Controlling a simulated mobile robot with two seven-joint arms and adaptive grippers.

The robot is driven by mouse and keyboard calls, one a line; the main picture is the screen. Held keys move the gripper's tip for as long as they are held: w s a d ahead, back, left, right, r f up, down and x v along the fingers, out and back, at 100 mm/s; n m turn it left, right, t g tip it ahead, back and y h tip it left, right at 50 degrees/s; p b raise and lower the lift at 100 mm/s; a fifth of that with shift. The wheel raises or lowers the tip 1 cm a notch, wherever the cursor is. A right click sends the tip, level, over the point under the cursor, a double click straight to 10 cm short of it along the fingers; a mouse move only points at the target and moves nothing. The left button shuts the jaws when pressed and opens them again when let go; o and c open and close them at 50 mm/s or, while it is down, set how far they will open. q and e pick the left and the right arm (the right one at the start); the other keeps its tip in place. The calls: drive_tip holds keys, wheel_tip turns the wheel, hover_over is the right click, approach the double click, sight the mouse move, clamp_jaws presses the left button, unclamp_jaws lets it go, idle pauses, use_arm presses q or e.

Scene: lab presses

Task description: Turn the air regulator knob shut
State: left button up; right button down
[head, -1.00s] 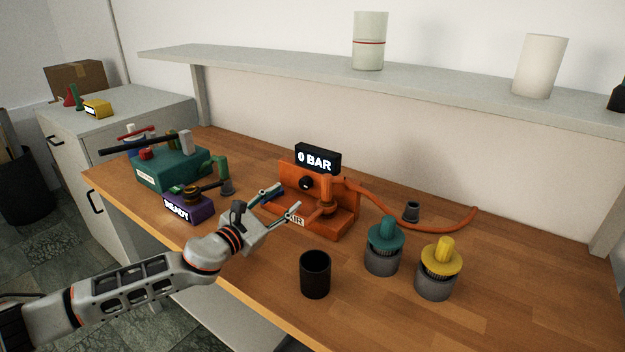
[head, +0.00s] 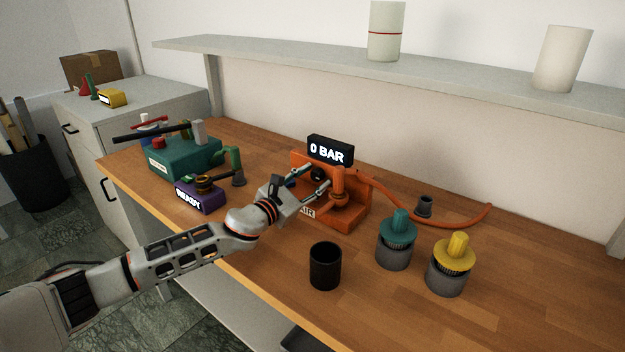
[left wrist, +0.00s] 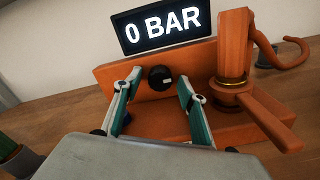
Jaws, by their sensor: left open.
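The air regulator is an orange stand (head: 352,214) with a black display (head: 330,150) reading 0 BAR. Its small black round knob (left wrist: 160,77) sits on the orange back plate under the display, with a pale mark on its right side. The knob also shows in the head view (head: 317,174), close to my gripper. My left gripper (head: 310,181) is open and empty in front of the stand. In the left wrist view its two fingers (left wrist: 155,88) stand on either side of the knob, apart from it. My right gripper is not in view.
An orange tap-like fitting (left wrist: 233,85) with a lever stands right of the knob, close to the right finger. A purple READY box (head: 199,197) is left.

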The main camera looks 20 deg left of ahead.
use_arm(q)
drive_tip(key=c, duration=1.1)
